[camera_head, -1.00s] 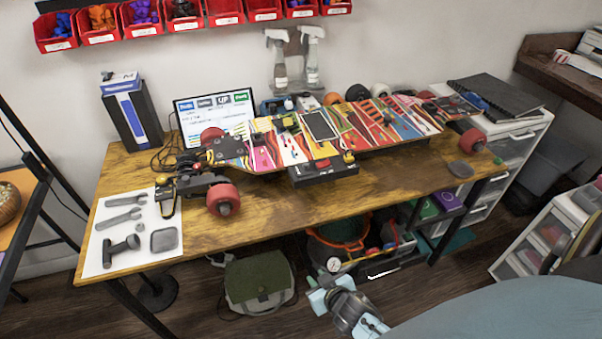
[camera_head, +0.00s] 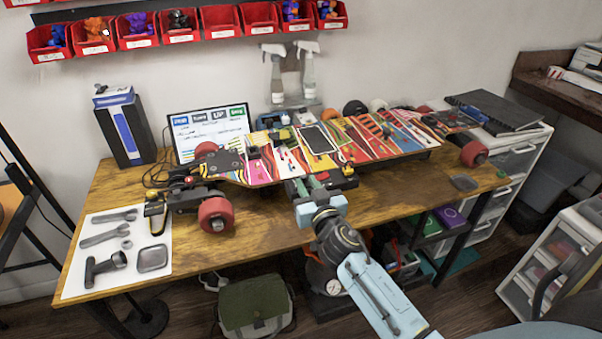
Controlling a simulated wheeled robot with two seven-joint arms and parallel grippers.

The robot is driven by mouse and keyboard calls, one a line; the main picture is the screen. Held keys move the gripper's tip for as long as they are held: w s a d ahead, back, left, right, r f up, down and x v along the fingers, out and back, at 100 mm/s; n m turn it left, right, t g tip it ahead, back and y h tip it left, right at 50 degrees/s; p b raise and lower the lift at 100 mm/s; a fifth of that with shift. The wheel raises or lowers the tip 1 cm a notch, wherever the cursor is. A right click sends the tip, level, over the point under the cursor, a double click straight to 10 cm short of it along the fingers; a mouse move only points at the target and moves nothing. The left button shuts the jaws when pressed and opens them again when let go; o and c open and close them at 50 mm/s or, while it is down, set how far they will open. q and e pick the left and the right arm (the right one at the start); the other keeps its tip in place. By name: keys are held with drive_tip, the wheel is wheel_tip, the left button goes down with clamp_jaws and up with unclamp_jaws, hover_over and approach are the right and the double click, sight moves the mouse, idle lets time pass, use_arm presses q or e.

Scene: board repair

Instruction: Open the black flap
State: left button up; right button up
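The black flap appears to be the front of the black box (camera_head: 346,183) under the near edge of the colourful skateboard deck (camera_head: 262,168). A red button and a yellow part show near its right end. My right gripper (camera_head: 308,184) is at the left part of this box, with its fingers pointing away from me. The two fingers look apart, with nothing seen between them. They hide the left part of the box, and I cannot tell whether they touch it. The flap looks shut. My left gripper is not in view.
The skateboard lies across the wooden table (camera_head: 255,232), with red wheels (camera_head: 215,214) at its ends. Tools lie on a white mat (camera_head: 78,272) at left. A laptop (camera_head: 210,132) and spray bottles (camera_head: 307,78) stand behind. A drawer unit (camera_head: 515,165) is at right.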

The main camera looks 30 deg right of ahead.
sight(304, 179)
drive_tip(key=shift+x, duration=2.8)
drive_tip(key=shift+c, duration=0.3)
clamp_jaws()
